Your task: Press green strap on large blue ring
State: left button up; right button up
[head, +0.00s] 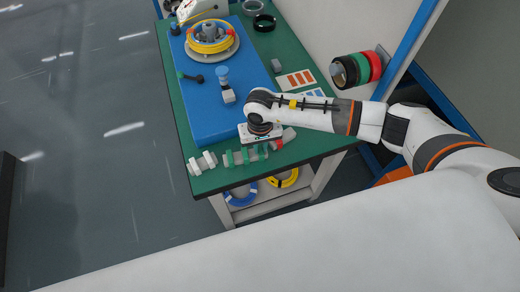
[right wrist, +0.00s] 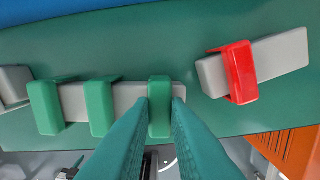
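Several green straps (head: 238,157) sit on a light grey bar at the table's front edge. In the right wrist view one green strap (right wrist: 160,108) lies between my right gripper's fingertips (right wrist: 161,100). A finger is close against each side; whether they press on it I cannot tell. The strap is still around the grey bar. Two more green straps (right wrist: 100,108) are to its left. In the head view my right gripper (head: 262,142) is over this row, its fingers mostly hidden by the wrist. A blue ring (head: 241,194) lies on the shelf below the table. My left gripper is out of view.
A red strap (right wrist: 240,72) sits on another grey bar at right. A yellow ring (head: 284,179) lies beside the blue one. A round stand with a yellow coil (head: 211,37) stands on the blue mat (head: 205,110). Tape rolls (head: 356,69) hang at right.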

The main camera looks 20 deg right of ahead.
notch_tip(320, 180, up, 8)
jog(key=p, duration=0.4)
dwell(0.6)
